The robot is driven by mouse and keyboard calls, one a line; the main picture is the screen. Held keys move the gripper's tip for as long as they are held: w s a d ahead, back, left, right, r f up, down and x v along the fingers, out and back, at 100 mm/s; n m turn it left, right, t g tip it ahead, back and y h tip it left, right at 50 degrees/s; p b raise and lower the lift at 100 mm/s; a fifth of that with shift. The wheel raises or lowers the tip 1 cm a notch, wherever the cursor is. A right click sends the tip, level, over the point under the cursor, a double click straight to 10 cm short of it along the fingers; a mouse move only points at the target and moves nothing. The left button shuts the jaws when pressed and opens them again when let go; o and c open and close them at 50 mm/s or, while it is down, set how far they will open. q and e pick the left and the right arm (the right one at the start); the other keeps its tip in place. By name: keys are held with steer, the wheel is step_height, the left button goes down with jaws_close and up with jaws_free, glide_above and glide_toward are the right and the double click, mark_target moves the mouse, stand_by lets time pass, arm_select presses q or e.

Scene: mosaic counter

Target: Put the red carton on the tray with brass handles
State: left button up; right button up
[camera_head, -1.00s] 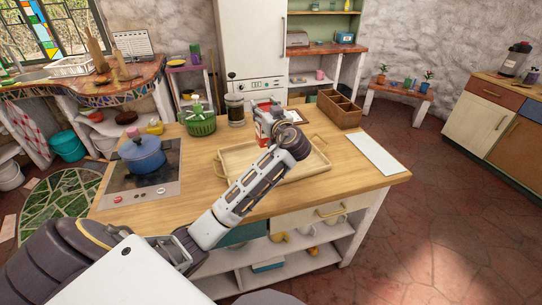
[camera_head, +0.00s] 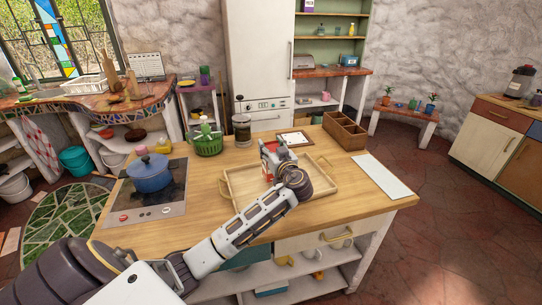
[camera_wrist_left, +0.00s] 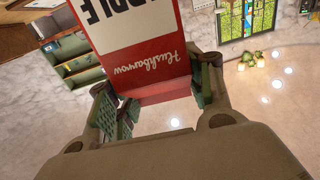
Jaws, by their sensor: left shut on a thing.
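The red carton (camera_wrist_left: 150,55), red and white with lettering upside down in the left wrist view, is between the fingers of my left gripper (camera_wrist_left: 160,100). In the head view my left gripper (camera_head: 274,150) is shut on the carton (camera_head: 267,170), which is partly hidden by the gripper and wrist. The carton is over the far part of the light wooden tray (camera_head: 243,181) with brass handles. I cannot tell whether its base touches the tray. My forearm hides the tray's near middle. My right gripper is not in view.
A blue pot (camera_head: 150,173) stands on the hob at left. A green basket (camera_head: 208,144) and a coffee press (camera_head: 242,129) stand behind the tray. A wooden divided box (camera_head: 345,133), a framed card (camera_head: 294,138) and a white board (camera_head: 381,176) lie around it. The counter's front right is clear.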

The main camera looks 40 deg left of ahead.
arm_select(q)
steer(key=shift+f, duration=0.6)
step_height(320, 180, down, 2)
steer(key=shift+f, duration=0.25)
steer(key=o, duration=1)
steer(key=shift+f, duration=0.1)
steer(key=o, duration=0.5)
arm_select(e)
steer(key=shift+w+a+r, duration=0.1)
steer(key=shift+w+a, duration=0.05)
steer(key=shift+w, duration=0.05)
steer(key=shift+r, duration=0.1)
